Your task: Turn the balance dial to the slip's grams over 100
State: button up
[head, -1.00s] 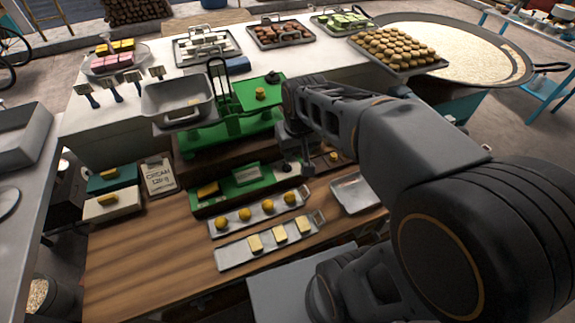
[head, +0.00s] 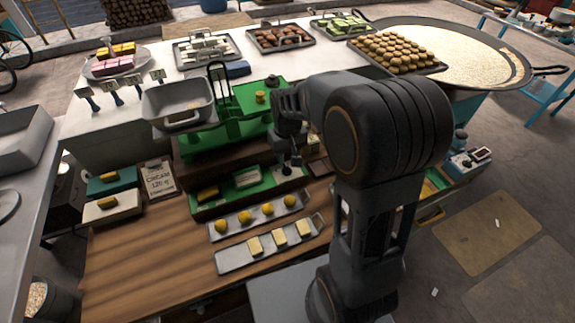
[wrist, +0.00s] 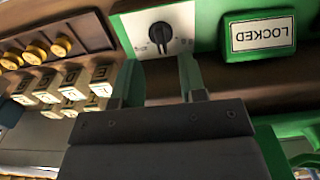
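The balance dial (wrist: 160,34) is a black knob on a white plate with marks, at the top of the wrist view; its reading is too small to tell. My gripper (wrist: 159,62) is open, its two fingers apart just below the knob in the picture, with nothing between them. In the head view my gripper (head: 293,160) is over the right end of the green base, by the dial. The slip (head: 160,181) leans at the left of the wooden bench and appears to read "CREAM 120 g". The green balance (head: 230,118) carries a grey pan (head: 178,98) on its left.
A "LOCKED" sign (wrist: 263,34) appears upside down beside the dial. A tray of yellow round knobs (head: 225,232) and a tray of pale blocks (head: 236,262) lie in front. Two butter-topped boxes (head: 112,209) are at the left. The front-left bench is clear.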

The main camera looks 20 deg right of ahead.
aim_at(288, 168)
jog(key=shift+f, duration=2.85)
grip_shut()
